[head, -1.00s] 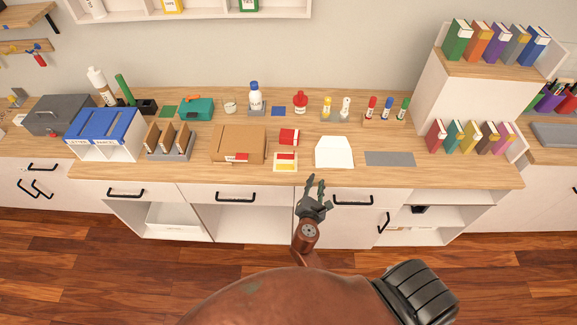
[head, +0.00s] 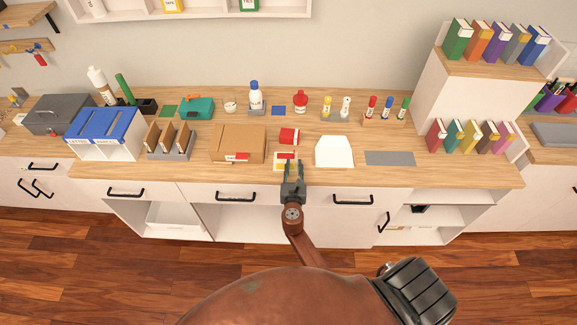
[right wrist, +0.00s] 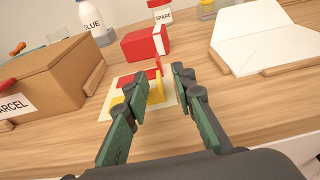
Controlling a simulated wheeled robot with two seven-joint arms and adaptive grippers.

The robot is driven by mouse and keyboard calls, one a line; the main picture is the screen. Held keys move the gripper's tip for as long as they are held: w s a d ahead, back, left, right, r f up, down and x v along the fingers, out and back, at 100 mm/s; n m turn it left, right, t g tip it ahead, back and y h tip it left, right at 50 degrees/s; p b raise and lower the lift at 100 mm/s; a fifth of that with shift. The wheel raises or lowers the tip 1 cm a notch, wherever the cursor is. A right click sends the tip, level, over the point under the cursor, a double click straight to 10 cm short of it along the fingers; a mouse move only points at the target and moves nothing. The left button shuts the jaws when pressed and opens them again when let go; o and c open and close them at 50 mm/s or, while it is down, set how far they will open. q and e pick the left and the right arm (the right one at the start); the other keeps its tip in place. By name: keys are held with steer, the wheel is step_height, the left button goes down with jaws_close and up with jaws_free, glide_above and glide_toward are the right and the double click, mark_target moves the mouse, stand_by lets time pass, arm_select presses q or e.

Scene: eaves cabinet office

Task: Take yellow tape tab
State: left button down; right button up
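The yellow tape tab (right wrist: 156,93) stands on a small cream card near the counter's front edge, with a red tab (right wrist: 152,74) just behind it. In the head view the cream card (head: 277,167) lies in front of a red box, partly covered by my gripper. My right gripper (head: 294,167) is open and empty at the card's front right. In the right wrist view its two fingers (right wrist: 155,84) spread on either side of the yellow tab, nearer to me; the left finger hides part of it. I cannot tell whether they touch it. My left gripper is not in view.
A cardboard parcel box (head: 238,143) stands left of the card and a red-and-white box (head: 289,136) behind it. A white open envelope (head: 334,153) lies to the right. Bottles and markers line the back. Bare wood surrounds the grey mat (head: 390,158).

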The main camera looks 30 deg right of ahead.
steer(key=shift+w+d+f, duration=0.1)
steer(key=shift+w+d, duration=0.2)
steer(key=shift+w, duration=0.25)
steer(key=shift+c, duration=0.5)
jaws_close()
